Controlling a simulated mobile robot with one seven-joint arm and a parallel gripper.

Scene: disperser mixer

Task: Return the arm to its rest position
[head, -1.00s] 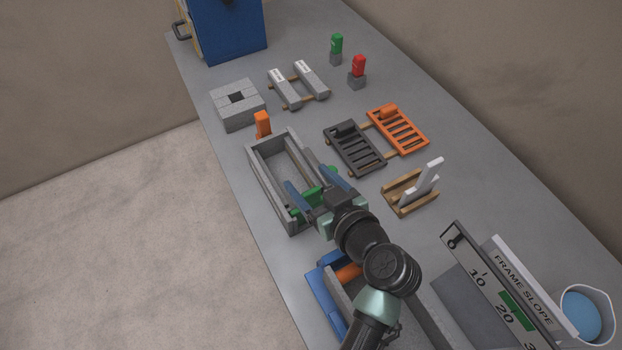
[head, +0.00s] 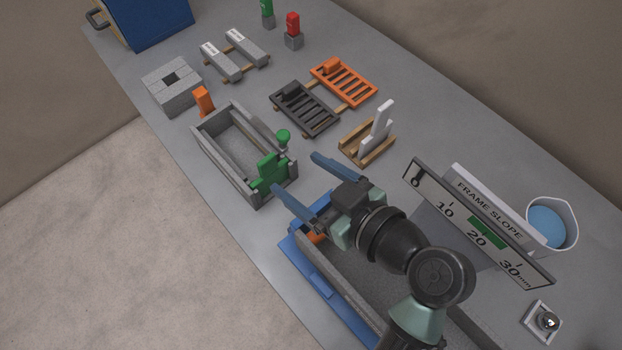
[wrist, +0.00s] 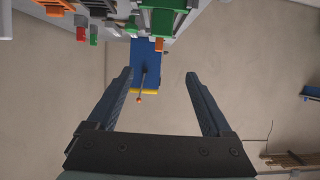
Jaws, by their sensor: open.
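My gripper (head: 304,182) is open and empty in the head view. Its two blue fingers are spread wide above the bench, in front of the grey trough (head: 212,159). The green piece (head: 268,174) stands at the trough's near end, apart from the fingers. In the wrist view my gripper (wrist: 160,92) shows both fingers apart with nothing between them. My arm reaches in from the lower right, over the blue-edged tray (head: 318,283), and hides part of it.
The slope gauge (head: 478,222) and a cup of blue liquid (head: 550,222) stand right of my arm. A wooden stand (head: 368,143), dark rack (head: 304,108) and orange rack (head: 344,82) lie beyond. A grey block (head: 172,90) is at the back left.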

